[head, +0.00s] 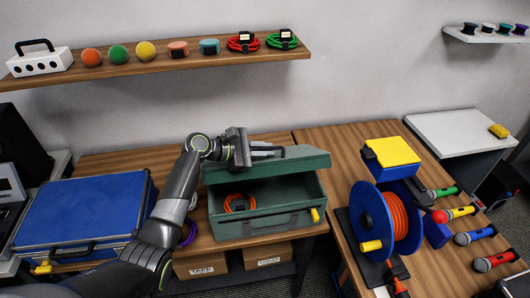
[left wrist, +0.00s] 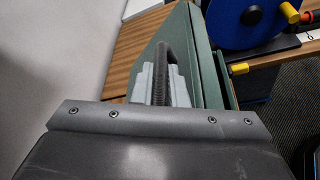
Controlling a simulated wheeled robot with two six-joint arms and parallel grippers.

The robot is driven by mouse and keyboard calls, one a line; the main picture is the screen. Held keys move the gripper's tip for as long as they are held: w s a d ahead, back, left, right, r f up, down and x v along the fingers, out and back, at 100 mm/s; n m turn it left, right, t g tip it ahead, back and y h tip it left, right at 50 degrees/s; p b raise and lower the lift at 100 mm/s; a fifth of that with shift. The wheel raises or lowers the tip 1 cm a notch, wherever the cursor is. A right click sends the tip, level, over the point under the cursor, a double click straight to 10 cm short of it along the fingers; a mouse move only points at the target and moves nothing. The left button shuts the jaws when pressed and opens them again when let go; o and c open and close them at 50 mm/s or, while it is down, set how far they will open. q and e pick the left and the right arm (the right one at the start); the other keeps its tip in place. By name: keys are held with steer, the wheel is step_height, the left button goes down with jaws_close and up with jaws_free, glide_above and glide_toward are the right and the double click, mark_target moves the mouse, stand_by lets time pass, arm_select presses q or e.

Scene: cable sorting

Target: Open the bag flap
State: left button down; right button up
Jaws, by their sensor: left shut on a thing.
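The dark green bag (head: 262,228) sits on the table in the middle of the head view. Its flap (head: 305,160) is raised at a tilt above the body, and the front of the bag gapes open. A coiled orange cable (head: 238,204) shows inside. My left gripper (head: 268,151) is at the top of the flap, shut on a dark curved strip that looks like the flap's handle. The left wrist view shows this strip (left wrist: 163,62) between the fingers, with the green flap (left wrist: 186,40) behind. My right gripper is not in view.
A blue case (head: 85,212) lies to the left. A wooden shelf (head: 160,66) with balls and cables hangs on the wall above. Cardboard boxes (head: 200,265) sit below the table.

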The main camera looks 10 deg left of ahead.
arm_select(q)
steer(key=shift+w+a+r, duration=0.1)
steer(key=shift+w+r, duration=0.2)
steer(key=c, duration=1.7)
jaws_free()
steer(key=shift+f, duration=0.1)
steer(key=shift+s+a, duration=0.15)
steer(key=shift+a, duration=0.3)
steer(key=b+v, duration=0.4)
steer(key=v, duration=1.1)
steer(key=shift+a, duration=0.2)
steer(key=shift+s+a+r+b, duration=0.3)
steer(key=shift+s+a+r, duration=0.05)
steer(key=shift+a+r, duration=0.05)
